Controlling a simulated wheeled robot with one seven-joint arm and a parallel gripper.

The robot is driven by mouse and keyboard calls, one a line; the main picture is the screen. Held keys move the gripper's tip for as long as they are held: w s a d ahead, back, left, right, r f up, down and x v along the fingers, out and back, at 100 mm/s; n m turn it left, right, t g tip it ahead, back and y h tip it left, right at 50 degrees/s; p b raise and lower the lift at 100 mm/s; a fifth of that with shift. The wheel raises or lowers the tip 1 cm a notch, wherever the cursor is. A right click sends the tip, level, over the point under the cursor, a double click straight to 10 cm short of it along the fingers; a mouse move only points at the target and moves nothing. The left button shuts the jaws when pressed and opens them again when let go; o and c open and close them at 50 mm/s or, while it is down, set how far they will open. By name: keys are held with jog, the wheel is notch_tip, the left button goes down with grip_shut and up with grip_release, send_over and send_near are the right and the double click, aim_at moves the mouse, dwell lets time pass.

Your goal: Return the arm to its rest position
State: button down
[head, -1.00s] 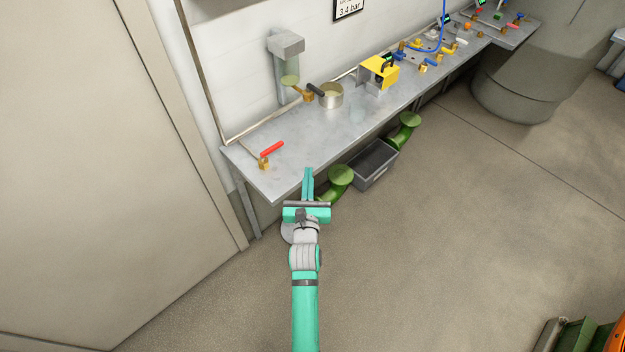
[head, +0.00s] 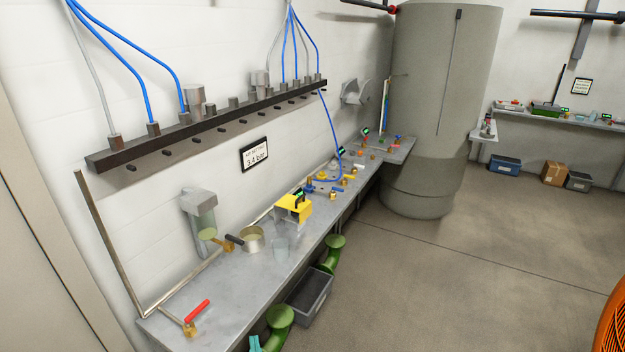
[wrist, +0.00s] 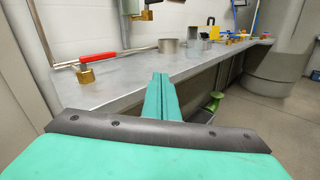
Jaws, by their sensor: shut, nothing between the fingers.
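My gripper (wrist: 161,98) shows in the wrist view with its teal fingers together and nothing between them. It points over the front edge of the grey workbench (wrist: 115,88). In the head view only a small teal part of my gripper (head: 255,344) shows at the bottom edge, beside a green flanged pipe (head: 280,316). The bench (head: 225,285) runs along the wall there. The rest of my arm is out of the head view.
A red-handled valve (head: 196,315) stands on the bench's near end, also in the wrist view (wrist: 97,60). Beyond are a metal pot (head: 252,241), a clear cup (head: 281,250) and a yellow device (head: 294,208). A grey bin (head: 310,294) sits below.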

jog(key=s+d+f+m+h, duration=0.1)
jog(key=s+d+f+m, duration=0.1)
jog(key=s+d+m, duration=0.65)
jog(key=s+d+f+m+h, duration=0.15)
jog(key=s+d+m, duration=0.35)
jog(key=s+m, duration=0.65)
jog(key=s+d+r+m+h, duration=0.1)
jog(key=s+r+m, duration=0.2)
jog(key=s+m, duration=0.5)
jog(key=s+d+r+m+g+h, duration=0.1)
jog(key=s+d+r+m, duration=0.1)
jog(key=s+m, duration=0.7)
jog(key=shift+s+r+m+g+h, duration=0.35)
jog(key=shift+s+r, duration=0.3)
jog(key=shift+s, duration=0.25)
jog(key=shift+d, duration=0.1)
